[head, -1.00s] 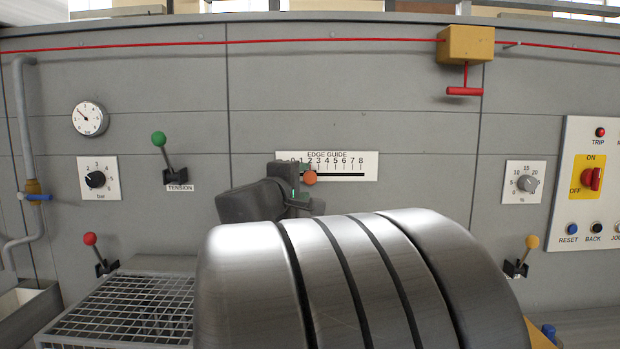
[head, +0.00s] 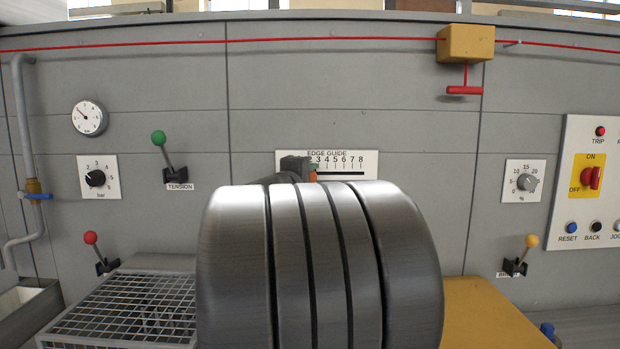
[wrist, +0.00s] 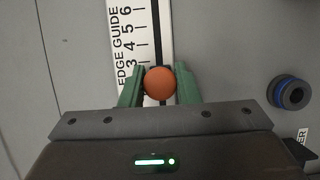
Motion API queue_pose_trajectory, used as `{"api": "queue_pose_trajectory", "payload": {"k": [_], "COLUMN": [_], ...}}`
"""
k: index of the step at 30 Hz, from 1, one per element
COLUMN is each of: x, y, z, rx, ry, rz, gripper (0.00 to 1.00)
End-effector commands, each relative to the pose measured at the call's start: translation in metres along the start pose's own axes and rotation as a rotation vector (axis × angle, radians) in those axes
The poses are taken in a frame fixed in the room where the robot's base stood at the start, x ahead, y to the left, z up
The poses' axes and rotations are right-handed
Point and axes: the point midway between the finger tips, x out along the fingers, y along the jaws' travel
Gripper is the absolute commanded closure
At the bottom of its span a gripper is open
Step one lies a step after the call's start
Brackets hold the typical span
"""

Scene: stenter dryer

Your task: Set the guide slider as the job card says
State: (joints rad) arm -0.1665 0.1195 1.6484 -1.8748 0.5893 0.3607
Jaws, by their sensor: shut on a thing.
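The edge guide scale (head: 368,166) is a white plate on the grey wall with numbers up to 8 and a dark slot. Its slider knob is an orange ball (wrist: 160,83), held between the green fingers of my gripper (wrist: 160,88) in the wrist view. The knob sits just below the 3 mark, near 2; the lower numbers are hidden by my gripper. In the head view only a sliver of the orange knob (head: 313,175) shows beside my dark gripper body, and my arm hides the low end of the scale. No job card shows.
A dial marked bar (head: 96,179), the green tension lever (head: 160,148) and a red-knobbed lever (head: 92,240) are on the left. A percent dial (head: 525,182), a yellow-knobbed lever (head: 530,243) and a switch panel (head: 588,205) are on the right. A red cord with a pull handle (head: 464,90) hangs above.

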Motion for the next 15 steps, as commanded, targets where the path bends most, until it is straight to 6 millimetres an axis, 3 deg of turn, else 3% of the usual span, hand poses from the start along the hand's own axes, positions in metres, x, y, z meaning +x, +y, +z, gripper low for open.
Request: {"api": "queue_pose_trajectory", "payload": {"k": [5,15], "x": [0.002,0.019], "y": [-0.003,-0.005], "z": [0.005,0.046], "rx": [0.002,0.002], "ry": [-0.003,-0.005], "rz": [0.000,-0.001], "gripper": [1.00,1.00]}}
